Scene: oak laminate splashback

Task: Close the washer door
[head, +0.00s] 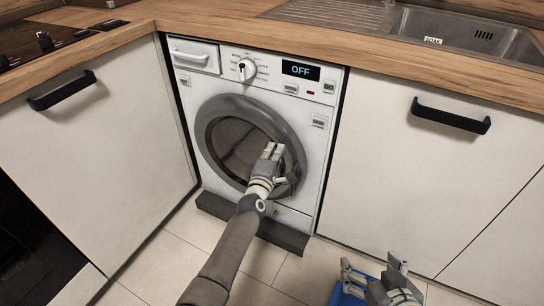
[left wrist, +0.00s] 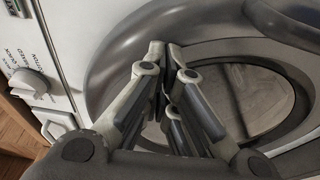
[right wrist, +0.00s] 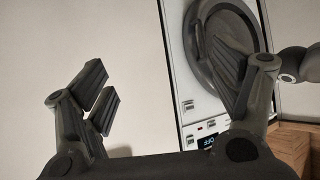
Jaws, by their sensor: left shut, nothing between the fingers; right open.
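The white washer (head: 262,85) stands under the counter, and its door (head: 213,140) has a thick dark grey ring around glass. The door looks flush or nearly flush with the front; I cannot tell if it is latched. My left gripper (head: 273,152) is shut and empty in front of the door's right half. In the left wrist view, the shut fingers (left wrist: 165,55) overlap the door's ring (left wrist: 110,60); contact is unclear. My right gripper (head: 372,268) is open and empty, low and right of the washer. The right wrist view shows its spread fingers (right wrist: 165,75) and the door (right wrist: 203,60) beyond.
The washer's display (head: 300,70) reads OFF. White cabinets with black handles flank it, one on the left (head: 120,140) and one on the right (head: 420,170). A wooden counter (head: 225,22) with a sink (head: 470,35) runs above.

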